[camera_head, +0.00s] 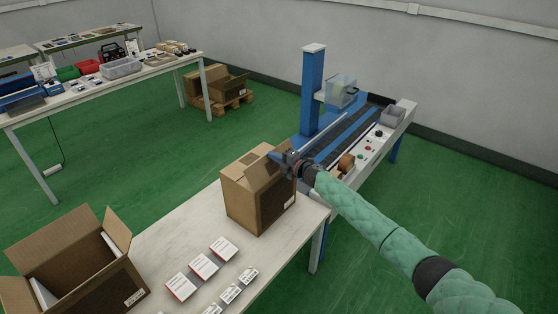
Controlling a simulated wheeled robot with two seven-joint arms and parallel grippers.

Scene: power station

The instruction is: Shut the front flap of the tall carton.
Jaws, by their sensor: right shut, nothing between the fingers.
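The tall carton (240,204) stands upright on the near white table, towards its far end. Its side facing right is dark, with a small white label low down. A brown flap (262,174) rises at a slant from its top edge. My right gripper (279,156) is shut and empty at the carton's upper right, at or just beside the raised flap. I cannot tell whether it touches the flap. The gripper hides part of the carton's top right corner. My left gripper is not in view.
An open carton (92,293) stands at the near left of the table (180,236). Small white boxes (205,265) and labels (230,292) lie in front of the tall carton. A blue conveyor machine (313,92) stands right behind the carton.

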